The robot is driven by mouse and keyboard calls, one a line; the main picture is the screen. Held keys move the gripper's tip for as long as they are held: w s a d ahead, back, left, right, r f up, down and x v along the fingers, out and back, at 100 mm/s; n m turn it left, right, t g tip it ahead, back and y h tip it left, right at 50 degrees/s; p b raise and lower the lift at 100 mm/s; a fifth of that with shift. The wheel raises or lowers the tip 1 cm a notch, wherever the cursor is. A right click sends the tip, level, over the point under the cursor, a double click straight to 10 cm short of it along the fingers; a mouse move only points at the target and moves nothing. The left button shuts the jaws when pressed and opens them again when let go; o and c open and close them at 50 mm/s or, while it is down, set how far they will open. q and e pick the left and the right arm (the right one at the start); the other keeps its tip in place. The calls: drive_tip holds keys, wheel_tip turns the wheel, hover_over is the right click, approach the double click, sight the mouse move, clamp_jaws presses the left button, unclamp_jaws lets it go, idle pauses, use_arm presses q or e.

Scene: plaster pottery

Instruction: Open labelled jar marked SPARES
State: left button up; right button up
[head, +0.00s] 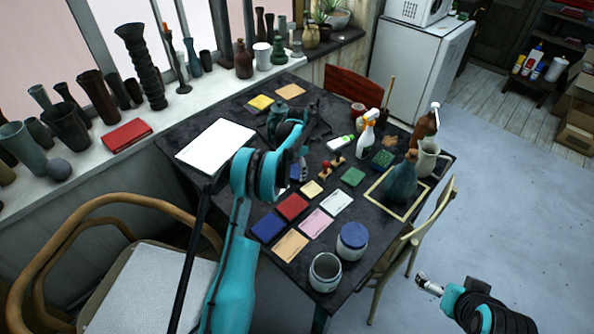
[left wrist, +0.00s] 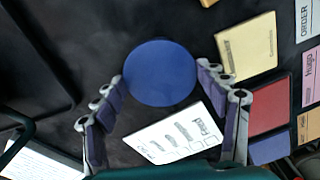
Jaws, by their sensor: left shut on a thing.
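Two jars stand at the near corner of the dark table. One pale jar (head: 325,273) has no lid and its round mouth is open. The other jar (head: 352,242) has a blue lid on it. I cannot read a SPARES label on either. My left gripper (left wrist: 162,75) is shut on a round blue lid (left wrist: 162,72), held above the table away from both jars. In the head view my left arm largely hides its fingers and the lid. My right gripper (head: 430,286) is off the table at the lower right, over the floor; its finger opening is unclear.
Coloured cards, including a red one (head: 291,206), lie on the table left of the jars. A spray bottle (head: 366,137), a jug (head: 428,160) and a teal vase (head: 401,182) stand farther back. A chair (head: 408,240) touches the right side. A white sheet (head: 215,144) lies left.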

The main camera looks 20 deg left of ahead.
use_arm(q)
drive_tip(key=shift+r, duration=0.1)
drive_tip(key=shift+s, duration=0.1)
drive_tip(key=o, duration=1.3)
drive_tip(key=shift+f, duration=0.2)
drive_tip(key=shift+r, duration=0.15)
